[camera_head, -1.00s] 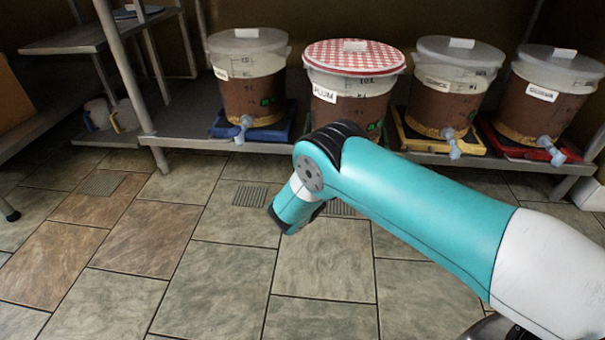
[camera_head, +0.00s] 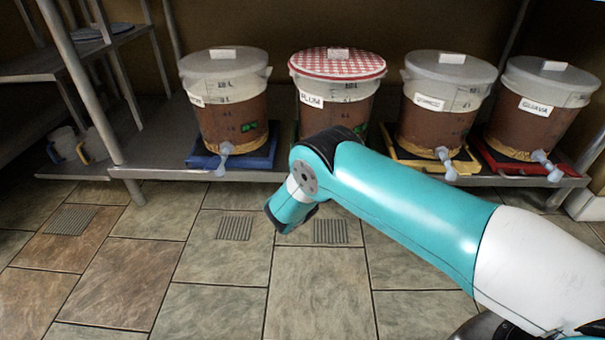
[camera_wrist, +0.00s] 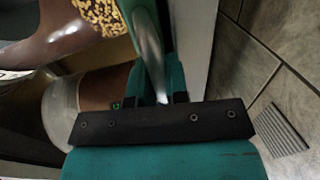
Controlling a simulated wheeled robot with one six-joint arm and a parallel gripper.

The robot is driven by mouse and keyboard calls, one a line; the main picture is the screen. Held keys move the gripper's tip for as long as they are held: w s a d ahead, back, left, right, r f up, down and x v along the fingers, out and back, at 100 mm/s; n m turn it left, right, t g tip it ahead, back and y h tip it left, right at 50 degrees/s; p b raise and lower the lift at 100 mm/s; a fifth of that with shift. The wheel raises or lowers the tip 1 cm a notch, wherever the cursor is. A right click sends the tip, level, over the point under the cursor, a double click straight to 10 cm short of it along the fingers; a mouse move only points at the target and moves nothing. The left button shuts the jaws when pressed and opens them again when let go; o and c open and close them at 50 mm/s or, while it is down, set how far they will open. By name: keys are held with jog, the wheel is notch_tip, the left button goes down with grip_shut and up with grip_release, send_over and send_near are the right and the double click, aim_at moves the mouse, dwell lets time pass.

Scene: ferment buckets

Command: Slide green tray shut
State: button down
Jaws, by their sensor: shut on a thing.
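In the head view my teal arm covers the green tray and the front of the plum bucket (camera_head: 335,106) above it. The wrist view shows part of the green tray (camera_wrist: 170,42) beside the shelf edge. My gripper (camera_wrist: 155,82) is at the tray's front, its dark jaws shut on it. A shiny grey piece (camera_wrist: 148,45), probably the spigot, runs close between the fingers. The exact contact is partly hidden. A bucket base with yellow sediment (camera_wrist: 98,14) is just left of the tray.
Blue (camera_head: 236,160), yellow (camera_head: 428,168) and red (camera_head: 510,166) trays hold neighbouring buckets, with spigots at their fronts. A metal shelf post (camera_head: 88,95) stands at the left. The tiled floor (camera_head: 210,265) in front of the shelf is open.

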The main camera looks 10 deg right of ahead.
jog(key=shift+w+d, duration=0.1)
jog(key=shift+d, duration=0.2)
jog(key=c, duration=1.1)
grip_release()
jog(key=shift+c, duration=0.2)
jog(key=shift+a, duration=0.2)
jog(key=p+v, duration=0.9)
jog(key=v, duration=0.8)
jog(key=shift+a+r, duration=0.1)
